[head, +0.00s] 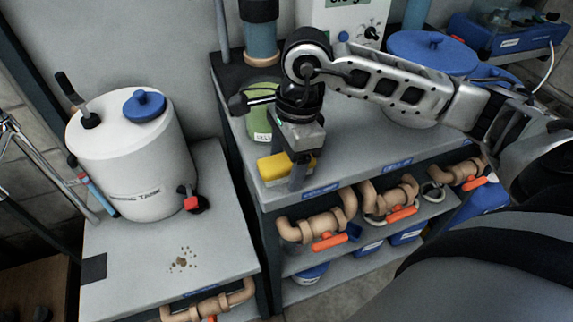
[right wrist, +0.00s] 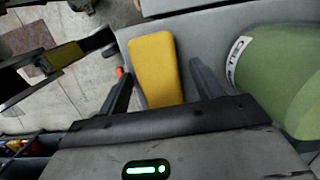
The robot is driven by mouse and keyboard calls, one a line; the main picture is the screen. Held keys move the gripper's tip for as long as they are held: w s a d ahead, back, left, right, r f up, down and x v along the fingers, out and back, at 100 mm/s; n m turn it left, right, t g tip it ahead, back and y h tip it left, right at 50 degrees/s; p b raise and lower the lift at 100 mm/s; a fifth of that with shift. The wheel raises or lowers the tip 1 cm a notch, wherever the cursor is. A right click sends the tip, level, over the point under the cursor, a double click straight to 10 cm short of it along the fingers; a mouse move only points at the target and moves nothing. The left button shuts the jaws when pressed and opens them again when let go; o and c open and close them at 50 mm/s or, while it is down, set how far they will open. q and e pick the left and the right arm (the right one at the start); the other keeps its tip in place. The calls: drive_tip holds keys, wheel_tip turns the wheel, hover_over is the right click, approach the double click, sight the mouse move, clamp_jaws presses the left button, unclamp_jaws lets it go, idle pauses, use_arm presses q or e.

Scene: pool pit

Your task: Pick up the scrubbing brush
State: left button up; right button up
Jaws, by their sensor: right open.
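A yellow block-shaped thing (head: 271,167), which looks like the scrubbing brush, lies on the grey top of the right-hand bench (head: 345,168), near its front left corner. My right gripper (head: 298,176) points down over it and hides part of it. In the right wrist view the yellow block (right wrist: 153,65) shows between the two spread fingers of my right gripper (right wrist: 160,80). The fingers are open, with a gap on each side of it. I cannot tell whether they touch it. My left gripper is not in view.
A green labelled container (head: 262,122) stands close behind the yellow block; it also shows in the right wrist view (right wrist: 275,75). Pipes with orange handles (head: 330,241) run below the bench top. A white tank (head: 135,165) stands on the left bench.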

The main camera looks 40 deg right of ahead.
drive_tip(key=shift+f, duration=0.1)
idle(0.4)
drive_tip(key=c, duration=1.1)
